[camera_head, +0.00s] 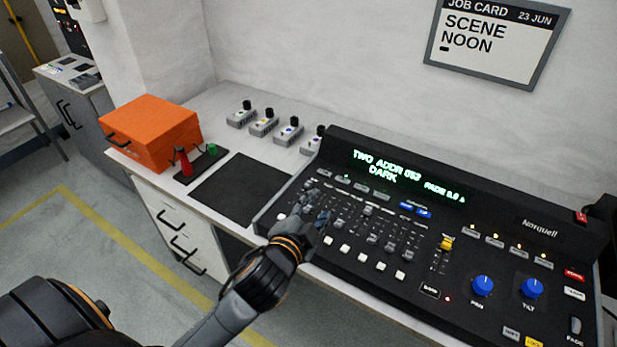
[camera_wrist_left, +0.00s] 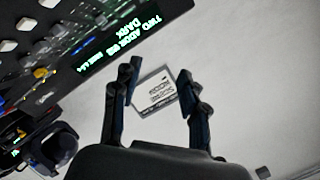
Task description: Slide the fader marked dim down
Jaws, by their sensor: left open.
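The black lighting console (camera_head: 390,285) stands on the bench with a lit green display (camera_head: 405,177) reading "TWO ADDR 052 DARK". Its faders (camera_head: 385,228) run in a bank below the display; their labels are too small to read, so I cannot tell which is marked dim. My left gripper (camera_head: 318,212) is over the left part of the fader bank and covers some faders. In the left wrist view its fingers (camera_wrist_left: 158,95) are apart with nothing between them. The display (camera_wrist_left: 120,40) shows at the upper left there. My right gripper is not in view.
An orange case (camera_head: 152,130), a black mat (camera_head: 240,188) and several small boxes with knobs (camera_head: 263,122) sit left of the console. A yellow-capped slider (camera_head: 445,243) and blue knobs (camera_head: 482,286) are farther right. A job card (camera_head: 497,40) reading "SCENE NOON" hangs on the wall.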

